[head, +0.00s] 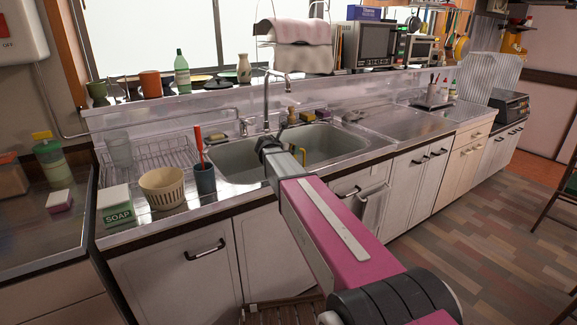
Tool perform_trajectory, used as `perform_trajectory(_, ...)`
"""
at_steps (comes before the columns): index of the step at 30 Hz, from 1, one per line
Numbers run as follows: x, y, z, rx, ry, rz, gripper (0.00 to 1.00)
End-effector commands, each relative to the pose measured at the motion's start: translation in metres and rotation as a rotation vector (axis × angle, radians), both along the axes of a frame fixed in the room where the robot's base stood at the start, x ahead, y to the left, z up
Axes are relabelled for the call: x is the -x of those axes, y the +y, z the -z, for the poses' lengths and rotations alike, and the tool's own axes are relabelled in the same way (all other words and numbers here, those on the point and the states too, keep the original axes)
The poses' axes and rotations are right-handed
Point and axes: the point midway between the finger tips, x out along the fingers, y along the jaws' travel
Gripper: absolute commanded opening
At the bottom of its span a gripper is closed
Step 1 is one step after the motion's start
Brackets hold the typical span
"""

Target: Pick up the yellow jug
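No whole yellow jug can be made out. A small curved yellow piece (301,155) shows in the sink, just right of my arm's end; I cannot tell if it is part of a jug. My arm reaches from the lower right over the counter edge to the sink. My gripper (267,145) is the dark end over the sink's front left part. It is small and partly hidden by the arm, so its fingers and anything between them cannot be made out.
The steel sink (225,156) has a tall faucet (267,100) behind it. Left of it stand a dish rack (165,150), a cream basket (162,187), a dark cup with a red brush (204,180) and a soap box (117,212). The counter right of the sink (395,125) is mostly clear.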

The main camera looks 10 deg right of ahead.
Motion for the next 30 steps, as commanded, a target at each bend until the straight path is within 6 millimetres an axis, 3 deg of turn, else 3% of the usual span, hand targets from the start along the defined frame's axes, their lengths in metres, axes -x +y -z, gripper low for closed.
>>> perform_trajectory(8, -0.0046, -0.0045, 0.0023, 0.000, 0.000, 0.000, 1.00)
perform_trajectory(15, -0.0044, -0.0044, 0.0023, 0.000, 0.000, 0.001, 0.26)
perform_trajectory(16, -0.0044, -0.0044, 0.0017, 0.001, -0.001, 0.000, 0.26)
perform_trajectory(17, -0.0044, -0.0044, 0.0017, 0.001, -0.001, 0.000, 0.17)
perform_trajectory(30, -0.0045, -0.0042, -0.0036, 0.001, -0.001, 0.000, 0.17)
